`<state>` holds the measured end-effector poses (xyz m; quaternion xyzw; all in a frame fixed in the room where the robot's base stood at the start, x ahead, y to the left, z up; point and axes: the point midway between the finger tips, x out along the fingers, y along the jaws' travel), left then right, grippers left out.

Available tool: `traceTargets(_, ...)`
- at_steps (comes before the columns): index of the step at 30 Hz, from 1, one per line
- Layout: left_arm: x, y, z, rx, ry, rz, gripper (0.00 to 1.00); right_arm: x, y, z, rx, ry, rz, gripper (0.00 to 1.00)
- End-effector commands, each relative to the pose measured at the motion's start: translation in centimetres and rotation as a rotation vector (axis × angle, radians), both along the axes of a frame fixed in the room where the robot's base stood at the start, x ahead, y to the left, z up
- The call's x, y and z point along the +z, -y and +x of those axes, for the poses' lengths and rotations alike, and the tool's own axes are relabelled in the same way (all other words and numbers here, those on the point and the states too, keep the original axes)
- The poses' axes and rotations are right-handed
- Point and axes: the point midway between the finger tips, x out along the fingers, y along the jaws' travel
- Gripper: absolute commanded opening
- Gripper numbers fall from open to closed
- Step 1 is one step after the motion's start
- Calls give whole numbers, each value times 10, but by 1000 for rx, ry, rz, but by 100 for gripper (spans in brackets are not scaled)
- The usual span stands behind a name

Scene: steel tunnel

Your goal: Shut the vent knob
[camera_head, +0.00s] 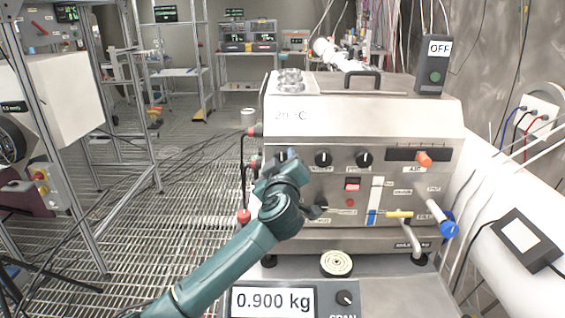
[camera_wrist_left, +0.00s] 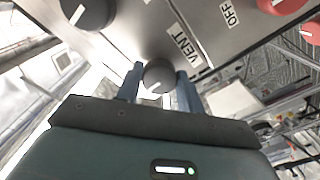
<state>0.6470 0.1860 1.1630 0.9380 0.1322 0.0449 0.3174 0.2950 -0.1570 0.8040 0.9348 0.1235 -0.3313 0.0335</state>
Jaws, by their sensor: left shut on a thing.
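The vent knob (camera_wrist_left: 158,74) is a round dark grey knob with a white pointer line, beside a "VENT" label (camera_wrist_left: 185,46) in the left wrist view. An "OFF" label (camera_wrist_left: 230,13) is farther right on the same panel. My left gripper (camera_wrist_left: 158,90) has its two blue-grey fingers on either side of the knob and is shut on it. In the head view my left gripper (camera_head: 288,162) is at the left of the steel machine's front (camera_head: 325,240) and hides the knob. My right gripper is not in view.
Two black knobs (camera_head: 343,158) sit to the right of my gripper. An orange knob (camera_head: 424,159), a yellow-handled tap (camera_head: 399,214) and a blue-ended handle (camera_head: 441,218) are farther right. A scale display (camera_head: 273,302) reading 0.900 kg is below. Red-capped fittings (camera_head: 244,216) are at the left.

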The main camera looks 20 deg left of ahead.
Motion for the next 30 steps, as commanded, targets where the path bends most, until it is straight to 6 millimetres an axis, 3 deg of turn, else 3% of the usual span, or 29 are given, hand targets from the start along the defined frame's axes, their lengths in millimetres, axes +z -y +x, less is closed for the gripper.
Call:
traceTargets(21,-1,0,0,-1,-23,79,15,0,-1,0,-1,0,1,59)
traceTargets(22,-1,0,0,-1,-23,79,38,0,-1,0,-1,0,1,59)
traceTargets(30,0,0,0,0,-22,77,59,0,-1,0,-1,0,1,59)
